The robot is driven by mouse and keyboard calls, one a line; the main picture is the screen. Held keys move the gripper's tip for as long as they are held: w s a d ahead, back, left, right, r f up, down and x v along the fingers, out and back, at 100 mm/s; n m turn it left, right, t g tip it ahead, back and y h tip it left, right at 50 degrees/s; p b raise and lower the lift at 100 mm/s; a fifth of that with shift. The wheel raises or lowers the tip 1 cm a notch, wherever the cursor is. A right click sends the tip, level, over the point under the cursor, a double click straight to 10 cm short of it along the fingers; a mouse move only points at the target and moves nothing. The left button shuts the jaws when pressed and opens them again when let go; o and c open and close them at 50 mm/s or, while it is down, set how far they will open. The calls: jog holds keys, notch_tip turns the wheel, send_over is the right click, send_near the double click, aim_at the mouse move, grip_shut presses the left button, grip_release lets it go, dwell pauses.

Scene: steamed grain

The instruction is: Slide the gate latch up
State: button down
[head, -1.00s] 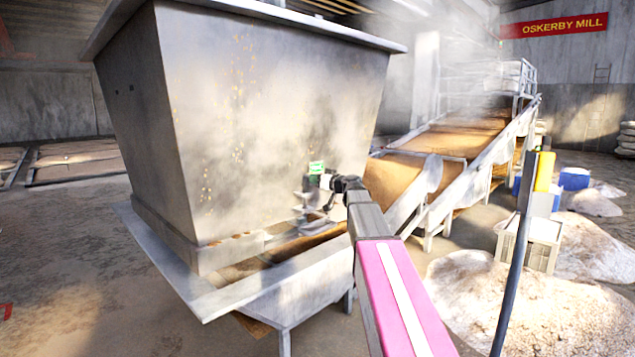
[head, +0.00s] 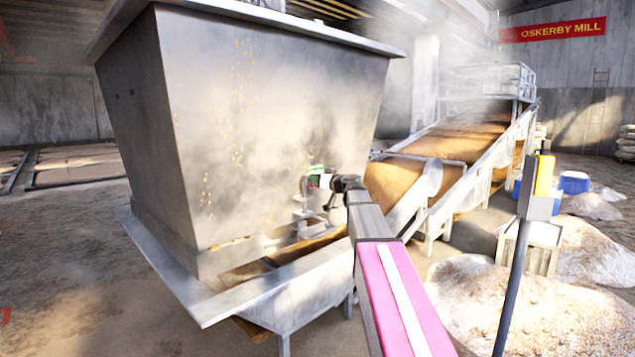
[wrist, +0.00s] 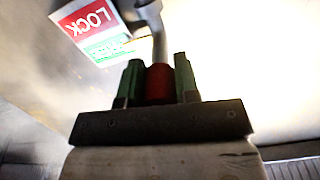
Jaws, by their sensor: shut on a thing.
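In the wrist view, the latch is a grey metal rod (wrist: 158,45) with a red grip (wrist: 159,85) at its end. My gripper (wrist: 159,72) has its green fingers on both sides of the red grip, shut on it. In the head view my gripper (head: 318,181) is at the lower right of the steel hopper (head: 270,110). The latch is too small and covered to make out there.
A sloped grain conveyor (head: 450,140) rises behind the hopper. A trough frame (head: 270,290) lies under it. A post with a yellow box (head: 544,175) stands at right, near a crate (head: 530,250) and pale heaps (head: 480,300). Steam blurs the hopper's face.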

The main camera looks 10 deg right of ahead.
jog(key=c, duration=0.8)
grip_release()
jog(key=shift+s, duration=0.1)
jog(key=v, duration=1)
jog(key=s+a+f+m+g+h, duration=0.1)
jog(key=s+a+f+g, duration=0.2)
jog(key=f, duration=0.7)
jog(key=s+a+f+m+g+h, duration=0.15)
jog(key=s+f, duration=0.35)
jog(key=f, duration=0.5)
jog(key=s+a+f+g+h, duration=0.2)
jog(key=s+a+f+g, duration=0.15)
jog(key=f, duration=0.65)
jog(key=s+f+m+g+h, duration=0.1)
jog(key=s+f+g+h, duration=0.1)
jog(key=s+f, duration=0.4)
jog(key=s+d+f+m+g+h, duration=0.1)
jog(key=s+f+g+h, duration=0.1)
jog(key=s+f, duration=0.4)
jog(key=s+d+f+m+g+h, duration=0.1)
jog(key=s+f+g+h, duration=0.1)
jog(key=s+f, duration=0.3)
jog(key=shift+s+d+f+g, duration=0.15)
jog(key=shift+s+f+g, duration=0.2)
jog(key=shift+f, duration=0.3)
